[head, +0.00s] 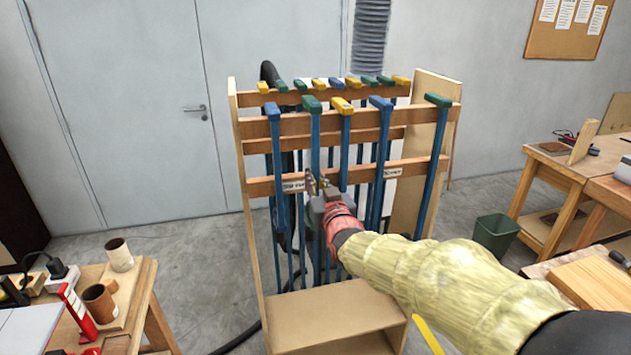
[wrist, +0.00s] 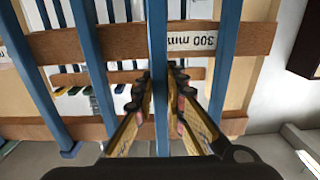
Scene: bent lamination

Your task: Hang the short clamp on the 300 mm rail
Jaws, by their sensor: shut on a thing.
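My gripper (head: 318,186) is in front of the left half of the wooden rack, at the lower crossbar. In the wrist view its fingers (wrist: 162,88) are closed on both sides of a blue clamp bar (wrist: 160,35). In the head view this looks like the clamp with the green head (head: 312,103), which is at the front top rail (head: 360,120). Whether that head rests on the rail or is just above it, I cannot tell. A 300 mm label (wrist: 200,40) is upside down on a crossbar in the wrist view. The held clamp's lower end is hidden.
Other blue-barred clamps hang close by: a blue-headed one (head: 272,110) to the left, a yellow-headed one (head: 342,106) to the right. Several more hang on the back rail (head: 330,95). Side tables stand left and right; a green bin (head: 495,235) is on the floor.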

